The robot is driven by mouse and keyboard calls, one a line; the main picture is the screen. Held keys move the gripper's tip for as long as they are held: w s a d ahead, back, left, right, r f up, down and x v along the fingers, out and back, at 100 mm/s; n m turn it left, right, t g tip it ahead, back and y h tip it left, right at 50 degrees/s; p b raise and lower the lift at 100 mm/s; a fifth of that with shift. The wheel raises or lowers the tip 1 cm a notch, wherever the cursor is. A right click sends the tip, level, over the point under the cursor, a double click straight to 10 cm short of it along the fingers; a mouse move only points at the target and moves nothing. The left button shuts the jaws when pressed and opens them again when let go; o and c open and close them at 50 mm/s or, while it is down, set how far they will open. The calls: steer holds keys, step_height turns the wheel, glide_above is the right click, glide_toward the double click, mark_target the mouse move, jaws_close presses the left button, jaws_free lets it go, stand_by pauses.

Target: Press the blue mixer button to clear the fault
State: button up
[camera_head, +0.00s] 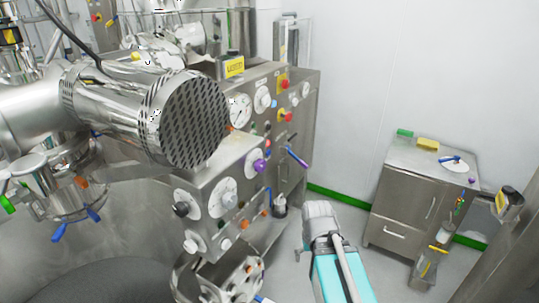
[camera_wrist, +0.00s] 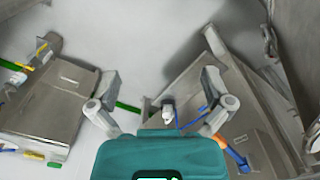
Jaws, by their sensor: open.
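The steel control panel (camera_head: 221,177) stands at the middle of the head view, with several dials, knobs and coloured buttons on its stepped faces. A purple-blue knob (camera_head: 260,166) sits on the lower block's upper right. Small blue spots show near it, but I cannot tell for certain which one is the blue mixer button. My gripper (camera_wrist: 160,82) shows in the wrist view with its two grey fingers spread wide and nothing between them. It is apart from the panel. In the head view my arm's teal link is at the bottom, right of the panel; the fingertips are not clear there.
A large steel motor housing with a perforated end (camera_head: 195,120) overhangs the panel at left. A steel cabinet (camera_head: 408,205) with a yellow block (camera_head: 428,144) on top stands at right. Open floor lies between cabinet and panel, before a white wall.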

jaws_close()
stand_by(0.3)
stand_by(1.2)
